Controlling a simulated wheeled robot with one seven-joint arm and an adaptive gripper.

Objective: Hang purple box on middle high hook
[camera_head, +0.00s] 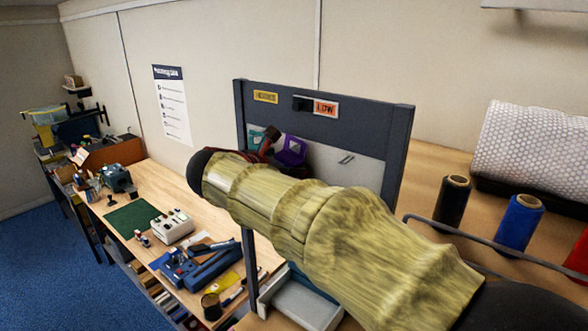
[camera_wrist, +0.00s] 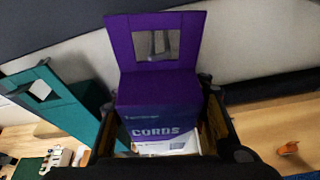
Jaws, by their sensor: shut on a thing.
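The purple box (camera_wrist: 158,112) has a hang tab with a square cut-out and the word CORDS on its front. In the wrist view it sits between the fingers of my gripper (camera_wrist: 165,140), which is shut on it. In the head view the purple box (camera_head: 291,150) shows small in front of the grey rack panel (camera_head: 340,165), partly behind my arm. A hook (camera_head: 346,159) sticks out of the panel to its right. My arm hides much of the panel, and I cannot tell which hook is the middle high one.
A teal box (camera_wrist: 62,100) with a hang tab is close left of the purple box; it also shows in the head view (camera_head: 256,137). Spools (camera_head: 519,222) stand at right. A cluttered workbench (camera_head: 145,178) is at left.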

